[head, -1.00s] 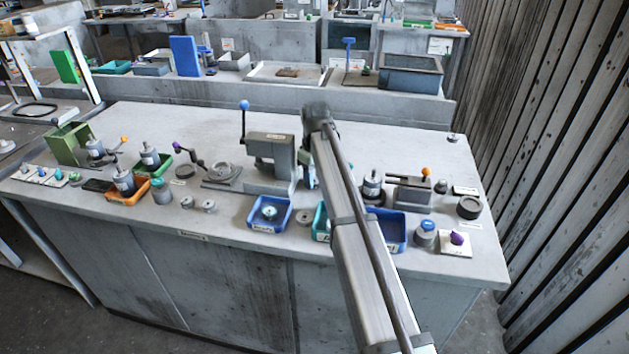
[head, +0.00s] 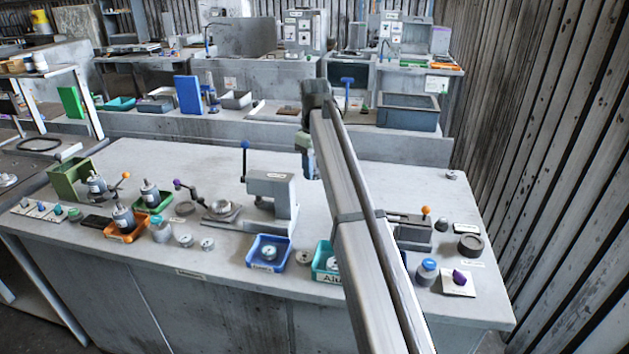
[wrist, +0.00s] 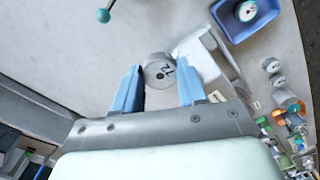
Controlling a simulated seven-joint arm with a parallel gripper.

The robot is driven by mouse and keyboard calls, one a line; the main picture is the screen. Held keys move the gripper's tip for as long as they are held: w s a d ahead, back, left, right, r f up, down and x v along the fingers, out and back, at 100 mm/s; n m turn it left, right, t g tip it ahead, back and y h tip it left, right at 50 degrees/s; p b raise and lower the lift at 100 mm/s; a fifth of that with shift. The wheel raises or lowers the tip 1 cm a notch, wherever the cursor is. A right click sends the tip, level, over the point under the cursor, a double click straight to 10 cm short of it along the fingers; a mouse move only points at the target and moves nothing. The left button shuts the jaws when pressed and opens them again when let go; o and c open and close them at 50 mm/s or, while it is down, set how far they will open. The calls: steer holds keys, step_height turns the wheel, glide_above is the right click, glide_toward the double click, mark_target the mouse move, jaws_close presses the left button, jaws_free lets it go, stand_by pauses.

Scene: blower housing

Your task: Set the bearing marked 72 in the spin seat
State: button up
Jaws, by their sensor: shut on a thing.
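My gripper (wrist: 160,80) has its light blue fingers shut on a grey round bearing (wrist: 160,71) with a dark centre hole. Its face carries a mark that reads like 72. In the head view my gripper (head: 307,168) hangs from the arm's end, above the bench and right of the grey press; the bearing cannot be made out there. A round metal seat (head: 222,210) on a base plate, beside a purple-knobbed lever (head: 190,188), stands left of the press. I cannot tell for certain that it is the spin seat.
The grey press (head: 270,185) has a tall blue-knobbed lever. A blue tray (head: 254,262) with a round part and a teal tray (head: 320,275) stand at the bench front. Loose round parts (head: 186,241) lie left of them. My arm hides part of the right side.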

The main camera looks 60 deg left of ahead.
steer(key=shift+w+d+r, duration=0.1)
steer(key=shift+w+r, duration=0.15)
steer(key=shift+r, duration=0.1)
steer(key=w+d+m, duration=0.2)
steer(key=w+d, duration=0.4)
steer(key=w, duration=0.5)
steer(key=m, duration=0.4)
glide_above(472, 243)
step_height(472, 243, down, 8)
steer(key=shift+w+f, duration=0.15)
steer(key=shift+f, duration=2.3)
steer(key=shift+f, duration=0.8)
